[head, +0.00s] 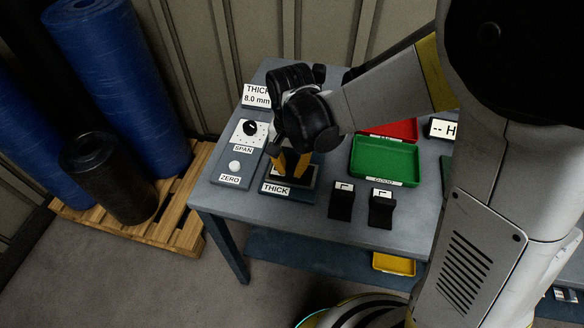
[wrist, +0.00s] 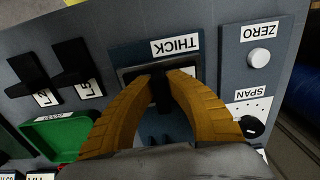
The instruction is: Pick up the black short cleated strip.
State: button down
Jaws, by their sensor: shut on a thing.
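My gripper (head: 289,172) is low over the plate labelled THICK (head: 303,193) at the table's front left. In the wrist view its two yellow-orange fingers (wrist: 163,76) come close together over the dark recessed pad of that plate. They are shut on a narrow black piece (wrist: 161,95), which looks like the black short cleated strip. Only part of it shows between the fingers, and its cleats cannot be made out. I cannot tell whether it still touches the pad.
Two black stands with white labels (head: 341,204) (head: 381,208) are right of the plate. A green tray (head: 385,160) and a red tray (head: 398,130) lie behind them. A SPAN dial (head: 250,129) and ZERO button (head: 234,166) are to the left. Blue rolls (head: 120,80) stand on a pallet.

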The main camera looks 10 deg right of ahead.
aim_at(294, 167)
jog(key=shift+r+p, duration=0.3)
jog(key=shift+r, duration=0.2)
jog(key=r, duration=0.1)
jog(key=r+p, duration=0.2)
jog(key=r, duration=0.1)
jog(key=shift+s+d, duration=0.2)
jog(key=shift+d, duration=0.15)
jog(key=s+d+r+p, duration=0.3)
jog(key=s+d+r, duration=0.2)
jog(key=d, duration=0.4)
jog(key=shift+s+d+r+p, duration=0.2)
jog(key=shift+s+r+p, duration=0.1)
jog(key=shift+r, duration=0.2)
jog(key=shift+w, duration=0.1)
